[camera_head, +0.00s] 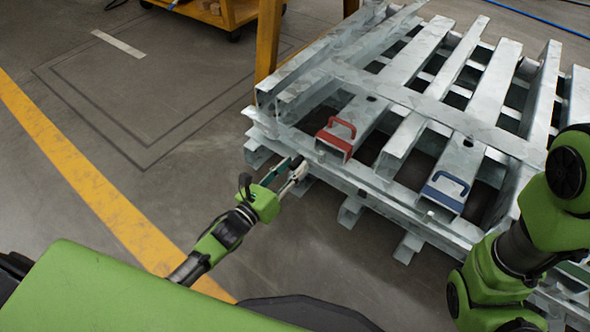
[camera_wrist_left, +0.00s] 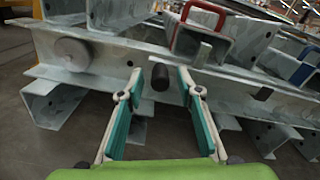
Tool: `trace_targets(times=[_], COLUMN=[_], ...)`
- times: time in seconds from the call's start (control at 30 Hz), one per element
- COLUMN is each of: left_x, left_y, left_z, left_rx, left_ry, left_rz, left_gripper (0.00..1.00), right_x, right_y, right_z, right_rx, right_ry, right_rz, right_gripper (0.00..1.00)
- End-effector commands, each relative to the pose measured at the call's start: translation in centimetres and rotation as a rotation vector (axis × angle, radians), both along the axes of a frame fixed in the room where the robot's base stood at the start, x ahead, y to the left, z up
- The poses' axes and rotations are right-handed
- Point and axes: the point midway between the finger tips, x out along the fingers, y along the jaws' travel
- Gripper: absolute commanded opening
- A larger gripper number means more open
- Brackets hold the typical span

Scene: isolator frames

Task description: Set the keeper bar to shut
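My left gripper (camera_head: 296,167) is at the near left corner of a grey metal frame, its fingers spread. In the left wrist view the gripper (camera_wrist_left: 160,82) is open with teal pads. A dark round peg (camera_wrist_left: 160,76) stands out from the frame's front and shows between the fingertips; I cannot tell whether they touch it. A second dark peg (camera_wrist_left: 263,94) sits farther right along the front. Which part is the keeper bar, and whether it is shut, I cannot tell. My right arm shows at the right; its gripper is out of view.
The slatted metal frame (camera_head: 420,113) carries a red handle (camera_head: 338,132) and a blue handle (camera_head: 447,184). A round grey disc (camera_wrist_left: 72,53) is on the frame left of the gripper. A yellow post (camera_head: 268,40) stands behind. The floor at left is clear.

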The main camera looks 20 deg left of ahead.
Motion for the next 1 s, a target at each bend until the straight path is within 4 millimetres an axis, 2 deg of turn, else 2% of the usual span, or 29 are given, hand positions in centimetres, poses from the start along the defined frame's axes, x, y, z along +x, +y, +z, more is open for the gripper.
trace_targets(times=[0.13,0.43,0.47,0.57,0.6,0.73,0.83,1.0], left_x=[1.1,1.3,1.3,1.3,1.3,1.3,1.7,2.7], left_y=[-0.4,-0.5,-0.5,-0.5,-0.5,-0.4,0.5,3.3], left_z=[-0.1,0.0,0.0,0.0,0.0,0.0,0.0,0.0], left_rx=[0.002,0.001,0.001,0.001,0.001,0.001,0.004,0.005], left_ry=[-0.001,0.001,0.001,0.001,0.001,0.001,0.000,0.000], left_rz=[-0.001,0.000,0.000,0.000,0.000,0.000,0.002,0.003], left_gripper=[0.33,0.33,0.30,0.04,0.00,0.00,0.00,0.00], right_x=[0.0,0.0,0.0,0.0,0.0,0.0,0.0,0.0], right_y=[0.0,0.0,0.0,0.0,0.0,0.0,0.0,0.0], right_z=[-0.7,-0.7,-0.7,-0.7,-0.7,-0.7,-0.8,-0.8], right_rx=[0.000,0.000,0.000,0.000,0.000,0.000,0.000,0.000], right_ry=[0.000,0.000,0.000,0.000,0.000,0.000,0.000,0.000], right_rz=[0.000,0.000,0.000,0.000,0.000,0.000,0.000,0.000], right_gripper=[0.40,0.40,0.40,0.40,0.40,0.40,0.40,0.40])
